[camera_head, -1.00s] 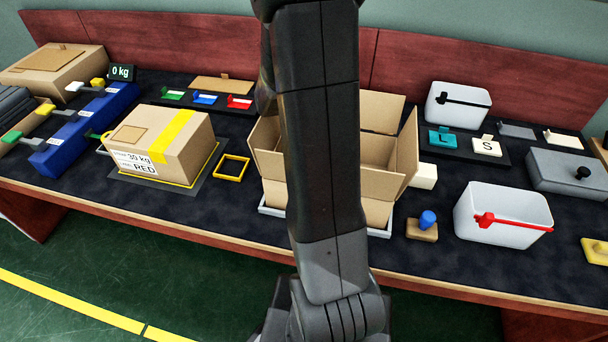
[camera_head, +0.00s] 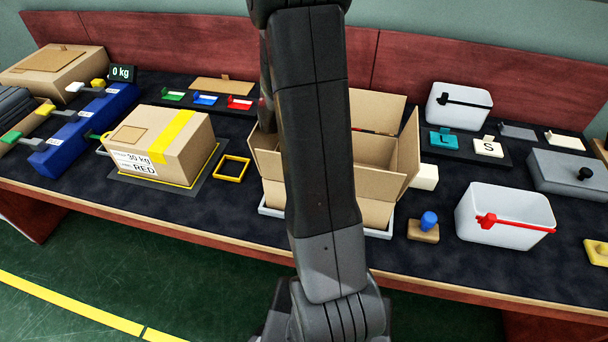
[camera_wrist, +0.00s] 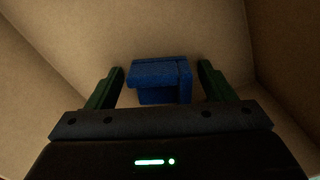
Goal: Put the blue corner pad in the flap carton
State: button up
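The open flap carton (camera_head: 378,184) stands on the table behind my arm, its flaps spread upward and outward. In the wrist view its brown walls (camera_wrist: 285,45) surround my gripper. The blue corner pad (camera_wrist: 160,80) is in the carton, between my two green fingers. My gripper (camera_wrist: 161,72) is open, with a narrow gap visible on each side of the pad. Whether the pad rests on the carton floor is hard to tell. In the head view the pad and my gripper are hidden behind my arm and the carton.
A taped box (camera_head: 165,140) stands left of the carton, with a yellow square frame (camera_head: 232,167) between. A blue-knobbed stamp (camera_head: 427,222) and a white bin with a red handle (camera_head: 505,212) are to the right. Another white bin (camera_head: 459,104) stands behind.

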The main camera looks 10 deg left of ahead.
notch_tip(320, 180, up, 12)
jog(key=p, duration=0.1)
jog(key=shift+r+p, duration=0.2)
jog(key=shift+p, duration=0.1)
dwell(0.4)
